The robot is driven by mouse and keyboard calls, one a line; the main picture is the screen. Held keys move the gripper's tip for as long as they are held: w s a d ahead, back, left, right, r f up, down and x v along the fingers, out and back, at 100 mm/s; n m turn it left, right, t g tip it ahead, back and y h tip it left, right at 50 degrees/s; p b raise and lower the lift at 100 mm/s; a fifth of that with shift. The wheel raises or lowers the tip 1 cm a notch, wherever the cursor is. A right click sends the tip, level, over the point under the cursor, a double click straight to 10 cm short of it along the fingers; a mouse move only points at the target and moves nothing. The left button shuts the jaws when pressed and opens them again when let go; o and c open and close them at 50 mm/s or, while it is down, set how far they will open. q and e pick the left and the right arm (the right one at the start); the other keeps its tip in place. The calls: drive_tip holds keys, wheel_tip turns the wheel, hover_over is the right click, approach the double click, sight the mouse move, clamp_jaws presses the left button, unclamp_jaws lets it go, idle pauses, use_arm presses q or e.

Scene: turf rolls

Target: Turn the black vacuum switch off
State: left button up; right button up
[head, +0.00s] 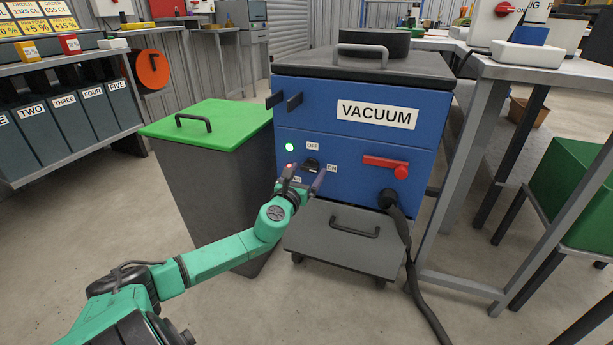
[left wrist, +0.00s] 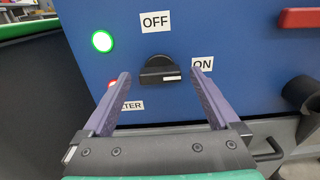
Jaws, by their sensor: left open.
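The blue vacuum cabinet (head: 350,145) stands in front of me, with a VACUUM label on its front. Its black switch (head: 311,162) is a rotary knob, also in the left wrist view (left wrist: 158,68). The knob's white mark is at its right end, towards the ON label (left wrist: 202,64); the OFF label (left wrist: 155,22) is above it. The green lamp (left wrist: 102,41) is lit. My left gripper (head: 304,176) is open and empty just in front of the panel, one finger on each side of the knob in the left wrist view, apart from it. My right gripper is out of view.
A lit red lamp (left wrist: 113,85) sits left of the knob, partly behind a finger. A red handle (head: 385,165) and a black hose (head: 398,215) are to the right. A green-lidded bin (head: 205,125) stands left. A metal table (head: 545,70) is at right.

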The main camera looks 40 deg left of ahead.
use_arm(q)
drive_tip(key=c, duration=1.4)
